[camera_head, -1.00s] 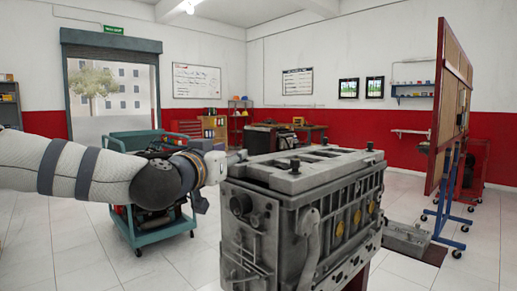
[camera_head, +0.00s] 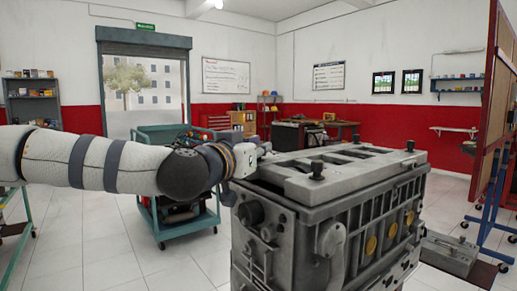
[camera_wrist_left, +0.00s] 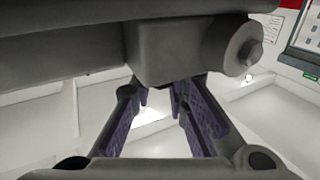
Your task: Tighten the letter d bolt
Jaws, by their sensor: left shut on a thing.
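The grey engine block (camera_head: 330,215) stands upright at the right of centre in the head view. No letters can be read on the bolts. My right gripper is out of view.
A teal cart (camera_head: 165,205) with a machine part stands behind my left arm. A blue-legged board stand (camera_head: 492,195) is on the right. A grey metal part (camera_head: 450,252) lies low beside the engine. White floor is open at the left.

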